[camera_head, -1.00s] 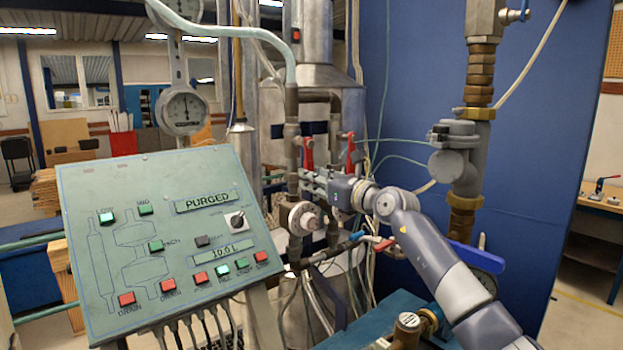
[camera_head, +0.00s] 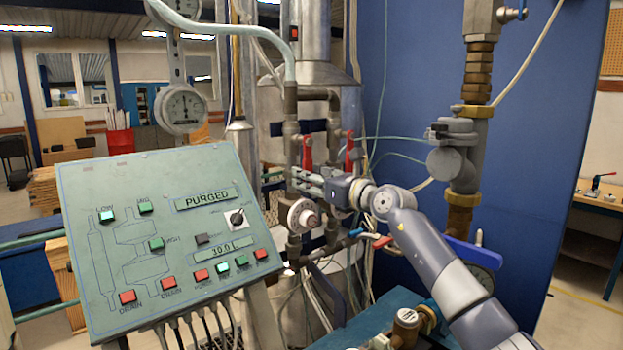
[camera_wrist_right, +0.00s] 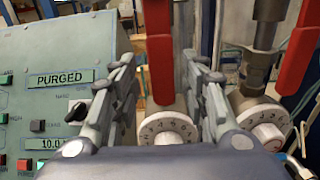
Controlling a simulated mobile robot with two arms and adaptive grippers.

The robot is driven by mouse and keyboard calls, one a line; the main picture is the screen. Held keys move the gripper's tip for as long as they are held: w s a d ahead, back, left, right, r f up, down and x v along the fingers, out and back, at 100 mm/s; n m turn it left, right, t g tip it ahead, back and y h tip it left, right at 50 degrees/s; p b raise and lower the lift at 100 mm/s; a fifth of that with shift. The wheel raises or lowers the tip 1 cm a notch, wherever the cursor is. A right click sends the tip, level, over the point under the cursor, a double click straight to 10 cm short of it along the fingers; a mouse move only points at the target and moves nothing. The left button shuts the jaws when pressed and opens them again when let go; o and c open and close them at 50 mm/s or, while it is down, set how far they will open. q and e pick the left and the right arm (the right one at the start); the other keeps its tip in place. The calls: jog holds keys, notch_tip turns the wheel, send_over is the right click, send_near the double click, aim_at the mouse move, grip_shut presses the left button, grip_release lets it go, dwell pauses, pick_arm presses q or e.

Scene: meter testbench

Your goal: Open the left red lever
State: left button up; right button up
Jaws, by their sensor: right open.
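The left red lever (camera_head: 307,152) hangs upright on the pipework, just above and behind the fingers of my right gripper (camera_head: 304,181) in the head view. In the right wrist view the left red lever (camera_wrist_right: 158,50) appears between the two open fingers (camera_wrist_right: 160,66). Nothing is gripped, and I cannot tell whether a finger touches the lever. The right red lever (camera_head: 349,153) hangs to its right; in the wrist view it (camera_wrist_right: 297,48) lies outside the right finger. My left gripper is out of view.
A green control panel (camera_head: 150,190) reading "PURGED" stands close on the left. A round dial (camera_wrist_right: 168,133) sits below the left lever, with a second one (camera_wrist_right: 266,130) to the right. A blue wall panel (camera_head: 410,60) and thick pipe (camera_head: 463,170) are at right.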

jog(key=v, duration=1.2)
jog(key=shift+a, duration=0.1)
